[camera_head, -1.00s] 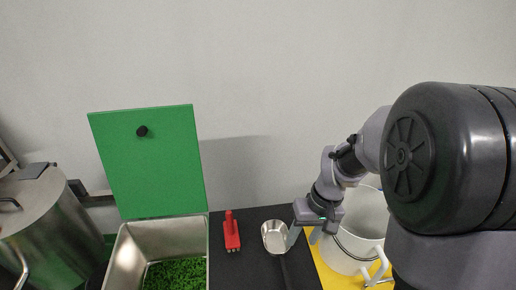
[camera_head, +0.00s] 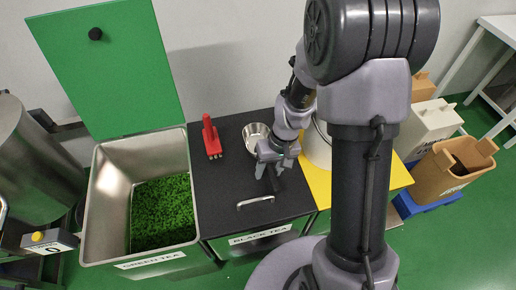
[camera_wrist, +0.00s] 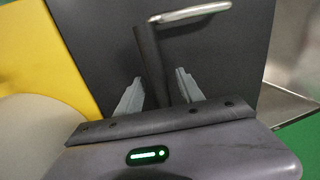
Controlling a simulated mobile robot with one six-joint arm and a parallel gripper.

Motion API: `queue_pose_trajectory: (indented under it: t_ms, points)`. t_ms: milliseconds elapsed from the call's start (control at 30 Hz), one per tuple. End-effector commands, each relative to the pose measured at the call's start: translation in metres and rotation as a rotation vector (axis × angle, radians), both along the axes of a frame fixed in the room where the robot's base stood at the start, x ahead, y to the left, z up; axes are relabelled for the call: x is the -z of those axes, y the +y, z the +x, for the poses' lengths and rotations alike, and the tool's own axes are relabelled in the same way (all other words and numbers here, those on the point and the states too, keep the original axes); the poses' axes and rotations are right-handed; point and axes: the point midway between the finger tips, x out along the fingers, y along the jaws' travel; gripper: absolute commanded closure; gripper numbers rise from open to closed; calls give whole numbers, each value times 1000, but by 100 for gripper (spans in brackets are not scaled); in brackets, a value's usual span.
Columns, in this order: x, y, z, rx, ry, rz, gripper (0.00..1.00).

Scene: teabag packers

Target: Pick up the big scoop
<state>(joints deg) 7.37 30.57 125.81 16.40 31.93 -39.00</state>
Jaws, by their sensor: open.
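The big scoop has a round metal bowl (camera_head: 255,136) and a dark handle, and it lies on the black lid (camera_head: 222,190) of the black tea bin. My gripper (camera_head: 271,173) is open and low over the handle, just in front of the bowl. In the wrist view the scoop's dark handle (camera_wrist: 149,52) runs between the two open grey fingers (camera_wrist: 160,80), with a gap on each side. The bowl is out of the wrist view. Part of the handle is hidden by my gripper in the head view.
The lid's metal bar handle (camera_head: 256,201) lies close in front of my gripper. A red tool (camera_head: 211,138) lies left of the scoop. A white pot (camera_head: 317,148) stands right on a yellow surface (camera_head: 318,184). The green tea bin (camera_head: 112,210) is open at left.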

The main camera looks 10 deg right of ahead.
Motion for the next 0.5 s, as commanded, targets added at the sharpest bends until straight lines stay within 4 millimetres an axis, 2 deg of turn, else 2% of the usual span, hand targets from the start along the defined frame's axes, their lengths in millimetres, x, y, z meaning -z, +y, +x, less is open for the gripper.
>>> queue_pose_trajectory:
  t_ms: [167, 400, 500]
  points:
    - [0, 0, 0, 0, -1, 0, 55]
    - [-1, 0, 0, 0, -1, 0, 100]
    - [-1, 0, 0, 0, -1, 0, 100]
